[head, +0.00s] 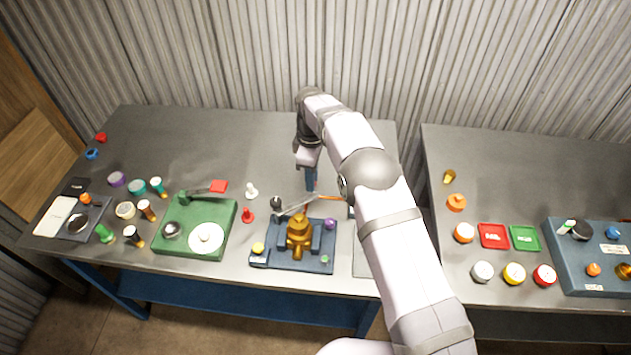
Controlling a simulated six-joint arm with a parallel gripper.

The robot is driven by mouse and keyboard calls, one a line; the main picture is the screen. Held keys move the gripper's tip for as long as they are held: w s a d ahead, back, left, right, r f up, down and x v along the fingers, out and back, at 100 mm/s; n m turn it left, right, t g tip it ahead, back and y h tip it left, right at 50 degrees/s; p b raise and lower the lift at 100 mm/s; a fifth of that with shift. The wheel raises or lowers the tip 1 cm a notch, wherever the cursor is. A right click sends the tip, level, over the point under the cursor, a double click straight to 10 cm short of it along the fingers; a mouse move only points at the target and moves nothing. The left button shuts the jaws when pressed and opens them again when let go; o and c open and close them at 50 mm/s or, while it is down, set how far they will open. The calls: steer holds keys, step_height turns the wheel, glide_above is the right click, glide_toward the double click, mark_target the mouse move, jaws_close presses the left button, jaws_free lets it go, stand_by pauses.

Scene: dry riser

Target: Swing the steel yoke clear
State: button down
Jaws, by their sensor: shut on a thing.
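The steel yoke (296,207) is a thin grey bar with an orange grip (329,197) at its right end. It lies slantwise behind the top of a brass valve body (299,234), which stands on a dark blue base (265,263). My gripper (311,188) points down at the yoke's right part, beside the orange grip. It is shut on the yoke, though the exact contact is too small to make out. My arm comes in from the lower right and hides part of the bench right of the base.
A green fixture (190,247) with a raised red-ended lever (218,186) stands left of the blue base. A red piece (248,216) and a white piece (252,191) stand between them. The bench behind is clear up to the corrugated wall. A second bench (510,170) is at right.

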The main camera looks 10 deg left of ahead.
steer(key=shift+w+a+n, duration=0.5)
steer(key=shift+a+n, duration=0.05)
steer(key=shift+n, duration=0.15)
steer(key=shift+r, duration=0.1)
steer(key=c, duration=1.6)
jaws_free()
steer(key=shift+o, duration=0.2)
step_height(320, 180, up, 7)
steer(key=b, duration=0.1)
steer(key=shift+r, duration=0.15)
